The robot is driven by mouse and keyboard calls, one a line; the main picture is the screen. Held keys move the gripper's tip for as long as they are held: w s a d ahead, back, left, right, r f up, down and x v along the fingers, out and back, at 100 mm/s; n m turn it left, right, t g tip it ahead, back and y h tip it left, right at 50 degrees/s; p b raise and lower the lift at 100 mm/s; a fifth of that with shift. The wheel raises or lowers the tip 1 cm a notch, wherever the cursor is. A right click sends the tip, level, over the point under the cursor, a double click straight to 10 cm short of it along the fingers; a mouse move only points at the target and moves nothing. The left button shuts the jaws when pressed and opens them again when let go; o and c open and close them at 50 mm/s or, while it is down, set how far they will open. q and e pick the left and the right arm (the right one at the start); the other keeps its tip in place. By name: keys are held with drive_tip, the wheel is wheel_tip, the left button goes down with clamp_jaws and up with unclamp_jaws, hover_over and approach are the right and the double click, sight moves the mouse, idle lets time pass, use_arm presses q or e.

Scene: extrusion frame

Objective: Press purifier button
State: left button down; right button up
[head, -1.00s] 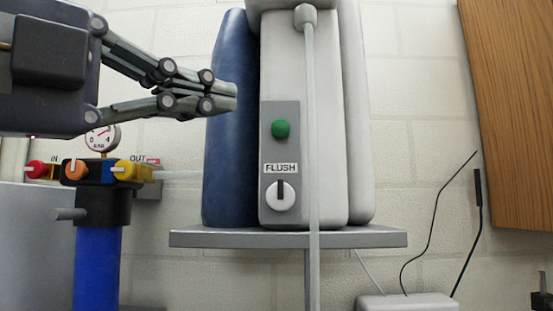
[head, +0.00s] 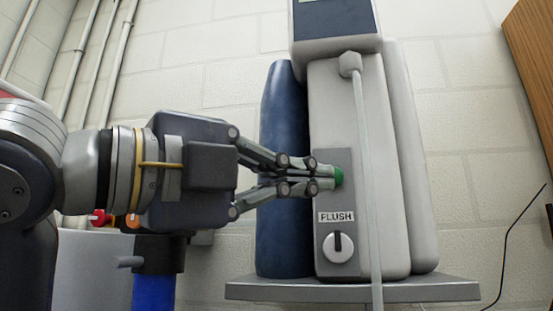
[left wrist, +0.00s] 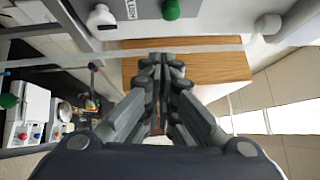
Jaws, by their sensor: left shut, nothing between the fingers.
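The purifier (head: 393,150) is a white upright unit with a dark blue cylinder on its left, standing on a grey shelf. Its green button (head: 339,176) sits on a grey panel above the FLUSH label and a white knob (head: 338,247). My left gripper (head: 325,177) is shut and empty, and its fingertips overlap the left part of the button in the head view. In the left wrist view the green button (left wrist: 171,10) shows at the top edge, beyond the closed fingertips (left wrist: 160,60). I cannot tell whether they touch it. My right gripper is not in view.
A pale tube (head: 366,180) runs down the purifier's front, right of the button. The grey shelf (head: 430,290) sticks out below. A filter with a blue housing (head: 153,290) stands under my left arm. A wooden panel (head: 530,60) is at the upper right.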

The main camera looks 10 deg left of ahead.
use_arm(q)
drive_tip(key=w+d+p, duration=0.3)
drive_tip(key=w+p, duration=0.1)
drive_tip(key=w, duration=0.3)
drive_tip(key=shift+w+r, duration=0.25)
drive_tip(key=shift+r, duration=0.2)
drive_tip(key=shift+d, duration=0.2)
